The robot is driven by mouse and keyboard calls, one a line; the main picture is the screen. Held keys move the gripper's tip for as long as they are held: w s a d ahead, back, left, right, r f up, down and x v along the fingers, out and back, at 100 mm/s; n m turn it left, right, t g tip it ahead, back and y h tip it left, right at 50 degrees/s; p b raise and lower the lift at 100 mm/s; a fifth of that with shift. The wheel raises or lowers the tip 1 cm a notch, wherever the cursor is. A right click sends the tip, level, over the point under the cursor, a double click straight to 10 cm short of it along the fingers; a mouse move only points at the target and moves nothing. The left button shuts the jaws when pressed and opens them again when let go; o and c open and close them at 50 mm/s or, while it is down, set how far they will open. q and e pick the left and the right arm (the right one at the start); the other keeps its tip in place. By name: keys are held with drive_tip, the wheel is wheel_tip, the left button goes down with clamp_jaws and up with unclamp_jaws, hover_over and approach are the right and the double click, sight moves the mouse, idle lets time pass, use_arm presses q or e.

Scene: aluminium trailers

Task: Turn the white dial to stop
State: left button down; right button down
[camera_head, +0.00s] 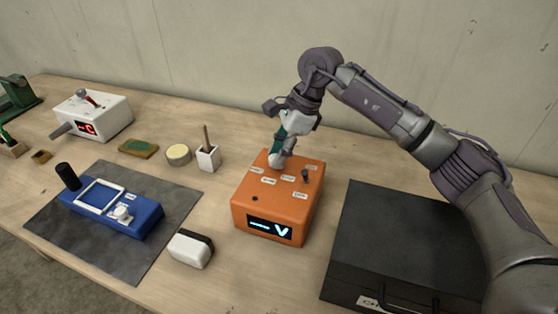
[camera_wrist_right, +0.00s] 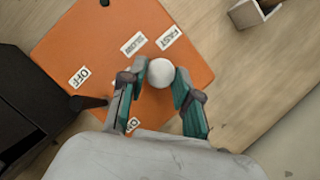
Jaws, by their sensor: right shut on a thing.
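The orange control box (camera_head: 277,198) stands on the table in the head view, with a lit display showing a "V" on its front. In the right wrist view its top (camera_wrist_right: 100,45) carries labels; I can read "FAST", "SLOW", "OFF" and what looks like "ON". The white dial (camera_wrist_right: 160,71) is a round white knob near one edge of the box top. My right gripper (camera_head: 276,158) reaches down onto the back of the box; its teal fingers (camera_wrist_right: 160,80) are shut on the white dial, one on each side. My left gripper is not in view.
A small black lever (camera_head: 305,175) stands on the box top. A black case (camera_head: 405,235) is close on the right. A white-and-black block (camera_head: 191,249), a blue device (camera_head: 110,210) on a dark mat and a white pot (camera_head: 208,158) stand to the left.

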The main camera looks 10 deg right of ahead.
drive_tip(key=shift+w+n+g+b, duration=0.1)
drive_tip(key=shift+n+g+b, duration=0.4)
drive_tip(key=shift+n, duration=0.6)
drive_tip(key=c, duration=0.8)
unclamp_jaws()
drive_tip(key=v, duration=1.2)
